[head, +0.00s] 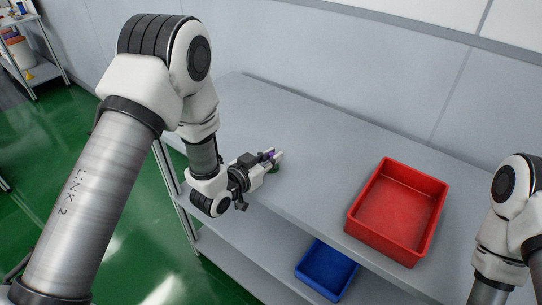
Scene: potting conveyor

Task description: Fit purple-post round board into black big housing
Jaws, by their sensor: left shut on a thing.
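My left gripper (274,160) is at the left part of the grey table, low over its top. It is shut on the purple-post round board (275,169). I cannot tell whether the board touches the table. I cannot make out the black big housing in this view. My right arm comes in at the right edge, and its gripper is outside the picture.
A red empty tray (443,205) stands on the grey table (325,140), right of my left gripper. A blue bin (348,291) sits on the lower shelf. A wall runs behind the table. The tabletop between gripper and tray is clear. A shelf cart (45,72) stands at far left.

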